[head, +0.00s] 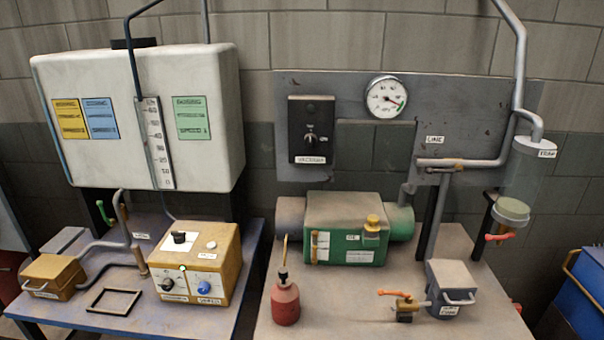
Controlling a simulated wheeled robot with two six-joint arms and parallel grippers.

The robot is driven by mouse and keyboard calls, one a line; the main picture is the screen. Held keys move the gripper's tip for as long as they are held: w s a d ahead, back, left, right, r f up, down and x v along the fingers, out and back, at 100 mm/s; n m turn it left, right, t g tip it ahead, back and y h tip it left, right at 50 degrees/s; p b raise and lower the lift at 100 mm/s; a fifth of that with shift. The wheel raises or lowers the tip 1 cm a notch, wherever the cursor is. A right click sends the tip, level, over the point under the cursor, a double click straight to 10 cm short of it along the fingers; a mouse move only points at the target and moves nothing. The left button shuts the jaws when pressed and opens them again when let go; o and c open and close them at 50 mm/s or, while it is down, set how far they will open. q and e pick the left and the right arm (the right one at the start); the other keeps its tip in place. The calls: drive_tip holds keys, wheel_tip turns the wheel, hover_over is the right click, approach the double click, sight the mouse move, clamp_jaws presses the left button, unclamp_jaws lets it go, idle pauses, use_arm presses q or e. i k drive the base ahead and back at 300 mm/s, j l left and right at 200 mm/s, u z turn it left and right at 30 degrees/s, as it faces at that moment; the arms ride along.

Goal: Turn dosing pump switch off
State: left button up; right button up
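A yellow box (222,251) that looks like the dosing pump stands on the left bench, below the white tank. Its front has a black knob (167,285) on a white dial at the left and a blue knob (204,288) at the right. A small light dot (183,268) shows between them near the front's top edge. On its top are a black knob (179,237) on a white plate and a small white cap (211,245). The labels are too small to read surely, so I cannot tell which control is the switch. Neither gripper is in view.
A white tank (215,80) hangs above the left bench (85,322). A smaller yellow box (52,278) and a black frame (113,301) lie left of the pump. The right bench (380,310) holds a red oil can (285,303), a green machine (343,215) and a grey box (452,283).

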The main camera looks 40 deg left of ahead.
sight(179, 237)
drive_tip(key=u, duration=1.8)
